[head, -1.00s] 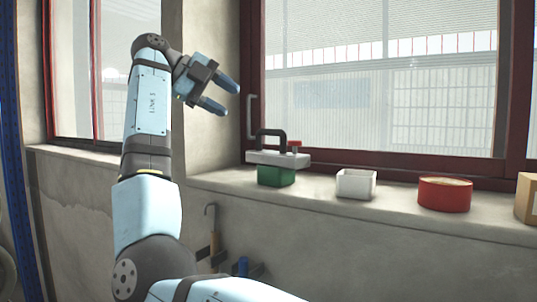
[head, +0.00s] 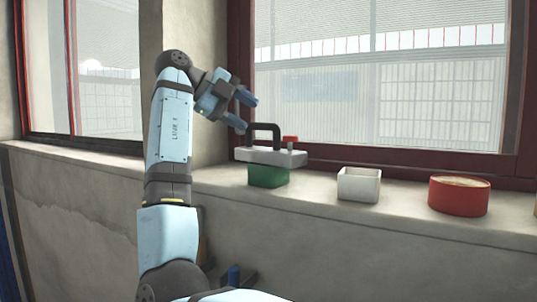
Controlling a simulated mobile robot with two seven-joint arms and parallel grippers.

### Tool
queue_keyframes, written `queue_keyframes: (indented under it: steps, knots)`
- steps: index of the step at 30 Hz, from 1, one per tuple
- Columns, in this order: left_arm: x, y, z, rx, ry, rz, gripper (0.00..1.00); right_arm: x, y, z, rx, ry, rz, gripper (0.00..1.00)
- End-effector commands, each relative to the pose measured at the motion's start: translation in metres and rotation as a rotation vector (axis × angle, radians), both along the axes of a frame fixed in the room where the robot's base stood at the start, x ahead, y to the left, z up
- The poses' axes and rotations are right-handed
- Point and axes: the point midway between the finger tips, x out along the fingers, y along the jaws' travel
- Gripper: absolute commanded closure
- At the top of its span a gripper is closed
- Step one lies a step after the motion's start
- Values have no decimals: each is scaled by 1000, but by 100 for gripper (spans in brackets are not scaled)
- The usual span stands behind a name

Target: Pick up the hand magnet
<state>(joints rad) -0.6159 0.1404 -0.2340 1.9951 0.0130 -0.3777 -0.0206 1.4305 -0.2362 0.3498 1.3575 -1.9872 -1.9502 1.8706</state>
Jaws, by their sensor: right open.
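The hand magnet (head: 269,157) has a grey flat plate, a black arched handle and a small red knob at its right end. It rests on top of a green box (head: 268,176) on the window sill. My right gripper (head: 251,112) is open and empty, above and to the left of the magnet's handle. Its lower finger shows close to the handle; I cannot tell whether they touch. My left gripper is not in view.
A white open box (head: 359,185) and a red round tin (head: 459,195) stand on the sill (head: 320,190) to the right. The window frame rises behind. Tools, partly hidden by my arm, hang on the wall below.

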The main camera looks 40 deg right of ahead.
Motion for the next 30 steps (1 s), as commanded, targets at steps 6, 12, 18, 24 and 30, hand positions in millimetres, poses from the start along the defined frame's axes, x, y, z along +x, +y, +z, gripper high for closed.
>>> queue_keyframes:
  steps: [6,12,18,24,30]
  knots:
    - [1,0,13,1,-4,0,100,-14,-19,-15,2,-1,-2,50]
    - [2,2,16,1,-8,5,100,-22,-36,-27,1,-1,-1,50]
    - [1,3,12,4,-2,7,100,-22,-38,-29,0,0,0,50]
    - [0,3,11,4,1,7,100,-22,-37,-28,0,0,0,84]
    - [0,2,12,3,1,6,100,-22,-37,-28,0,0,0,100]
